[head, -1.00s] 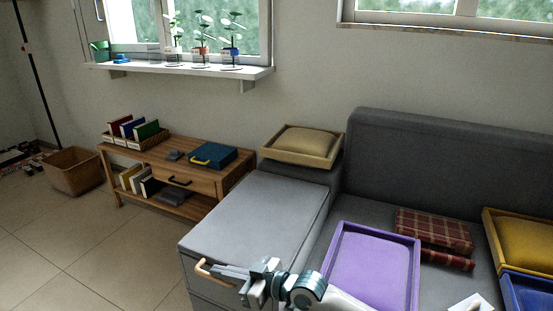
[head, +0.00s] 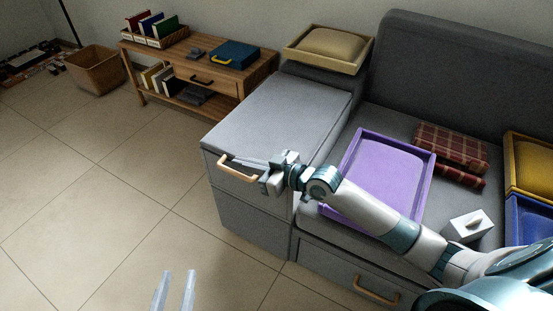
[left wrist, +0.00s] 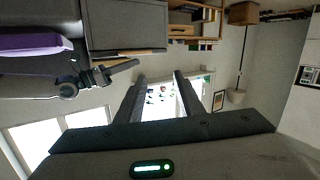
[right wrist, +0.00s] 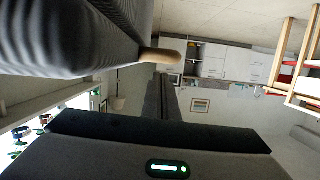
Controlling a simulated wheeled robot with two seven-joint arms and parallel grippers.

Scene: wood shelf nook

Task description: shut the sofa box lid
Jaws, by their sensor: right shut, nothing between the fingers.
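The sofa box (head: 255,215) is the grey block at the left end of the sofa. Its grey lid (head: 290,105) lies flat on top, and I see no gap under it in the head view. A wooden handle (head: 238,170) is on the lid's front edge; its end also shows in the right wrist view (right wrist: 162,55). My right gripper (head: 243,162) is shut and empty, beside the handle; whether it touches is unclear. My left gripper (head: 175,288) is open and empty over the floor, well in front of the box; its spread fingers show in the left wrist view (left wrist: 160,90).
A purple tray (head: 428,190) and a plaid cushion (head: 450,145) lie on the sofa seat. A tray with a beige cushion (head: 328,42) stands behind the box. A wooden side table (head: 225,85) is at the back left. The tiled floor (head: 110,190) left of the box is clear.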

